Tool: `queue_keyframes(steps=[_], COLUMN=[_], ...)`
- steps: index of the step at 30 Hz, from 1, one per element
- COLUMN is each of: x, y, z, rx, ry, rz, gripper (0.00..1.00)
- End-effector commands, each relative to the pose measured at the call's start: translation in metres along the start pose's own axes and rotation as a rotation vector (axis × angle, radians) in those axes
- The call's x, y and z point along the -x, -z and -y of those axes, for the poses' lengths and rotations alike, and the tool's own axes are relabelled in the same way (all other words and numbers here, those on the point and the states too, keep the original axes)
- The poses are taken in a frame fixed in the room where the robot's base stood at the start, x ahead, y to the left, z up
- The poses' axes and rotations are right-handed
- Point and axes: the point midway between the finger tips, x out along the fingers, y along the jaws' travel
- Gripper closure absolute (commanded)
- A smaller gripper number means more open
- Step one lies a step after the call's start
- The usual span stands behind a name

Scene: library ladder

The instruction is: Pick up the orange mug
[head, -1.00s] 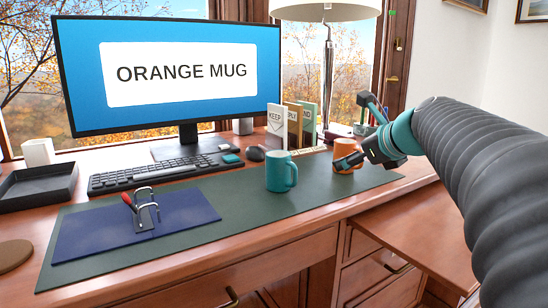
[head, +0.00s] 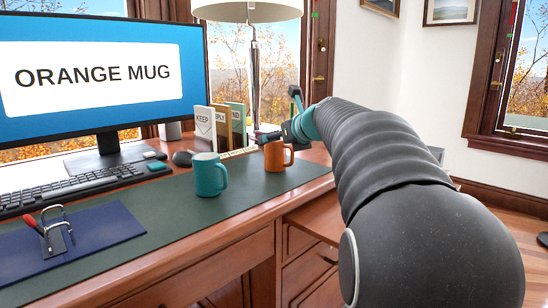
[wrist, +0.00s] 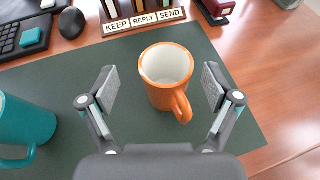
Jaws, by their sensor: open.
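The orange mug (head: 276,156) stands upright on the dark green desk mat (head: 180,212), right of the teal mug (head: 208,176). In the wrist view the orange mug (wrist: 167,79) shows its white inside, with its handle toward the lower right. My gripper (wrist: 160,87) is open, with one finger on each side of the orange mug in the picture. Neither finger appears to touch it. In the head view my gripper (head: 290,125) is partly hidden behind my arm, close behind and above the orange mug.
The teal mug also shows at the left of the wrist view (wrist: 25,125). A sorter labelled KEEP, REPLY, SEND (wrist: 145,20) stands just behind. A red stapler-like object (wrist: 216,10) lies at the back right. A monitor (head: 95,80), keyboard (head: 70,190) and lamp (head: 252,70) stand farther off.

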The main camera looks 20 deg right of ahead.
Motion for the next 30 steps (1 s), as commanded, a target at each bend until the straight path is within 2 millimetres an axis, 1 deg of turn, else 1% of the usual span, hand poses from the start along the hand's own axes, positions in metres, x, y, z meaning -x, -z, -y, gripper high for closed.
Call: queue_keyframes(steps=[7,9,12,20,21,23,24,26,27,30], x=[-0.033,-0.041,-0.049,-0.051,-0.051,-0.051,-0.051,-0.051,-0.051,-0.051], y=[0.004,0.003,0.003,0.002,0.002,0.002,0.002,0.002,0.002,0.002], z=[0.007,0.006,0.006,0.006,0.006,0.006,0.006,0.006,0.006,0.006], rx=[0.001,0.001,0.001,0.001,0.001,0.001,0.001,0.001,0.001,0.001], ry=[-0.002,-0.003,-0.002,-0.001,-0.001,-0.001,-0.001,-0.001,-0.001,-0.001], rz=[-0.002,-0.002,-0.002,-0.001,-0.001,-0.001,-0.001,-0.001,-0.001,-0.001], gripper=[0.11,0.11,0.11,0.11,0.14,0.29,0.39,0.54,0.64,0.87])
